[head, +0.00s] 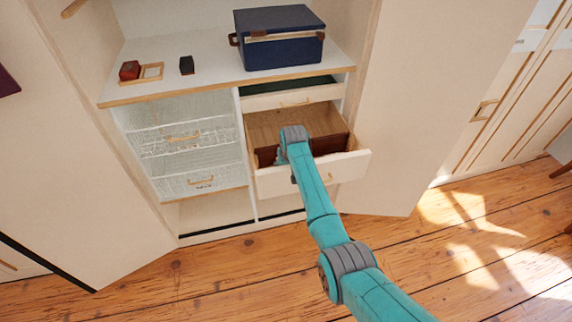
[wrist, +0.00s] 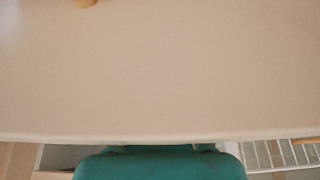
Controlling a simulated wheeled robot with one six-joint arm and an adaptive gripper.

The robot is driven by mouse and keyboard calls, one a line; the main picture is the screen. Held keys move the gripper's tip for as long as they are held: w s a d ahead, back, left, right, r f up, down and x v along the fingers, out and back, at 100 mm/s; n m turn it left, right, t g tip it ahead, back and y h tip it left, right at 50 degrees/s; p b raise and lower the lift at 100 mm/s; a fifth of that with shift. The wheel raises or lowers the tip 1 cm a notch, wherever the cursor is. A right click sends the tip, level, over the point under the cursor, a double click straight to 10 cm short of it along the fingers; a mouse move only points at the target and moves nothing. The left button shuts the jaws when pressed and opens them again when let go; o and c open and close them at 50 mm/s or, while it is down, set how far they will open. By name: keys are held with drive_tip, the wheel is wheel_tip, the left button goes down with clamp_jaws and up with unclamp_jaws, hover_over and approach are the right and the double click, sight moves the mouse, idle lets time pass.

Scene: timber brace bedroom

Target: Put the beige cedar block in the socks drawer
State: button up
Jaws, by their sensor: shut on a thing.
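A cream drawer (head: 348,168) is pulled open in the wardrobe, low right of centre. Its inside is bare wood with a dark brown divider near the front; I see no label naming it the socks drawer. My gripper (head: 282,158) reaches down at the drawer's front left part, mostly hidden by my wrist. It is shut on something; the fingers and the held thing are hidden. The beige cedar block shows nowhere else, so it is likely in the grip. In the wrist view the drawer front (wrist: 160,75) fills the picture, with my teal gripper body below its edge.
Above is a white shelf (head: 205,80) with a navy box (head: 280,45), a small red block (head: 130,70), a small wooden frame (head: 152,72) and a dark block (head: 187,65). Wire baskets (head: 190,140) are left of the drawer. Wardrobe doors stand open on both sides.

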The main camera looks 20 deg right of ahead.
drive_tip(key=o, duration=1.3)
drive_tip(key=v, duration=1.2)
drive_tip(key=shift+s+f, duration=0.1)
drive_tip(key=shift+s, duration=0.05)
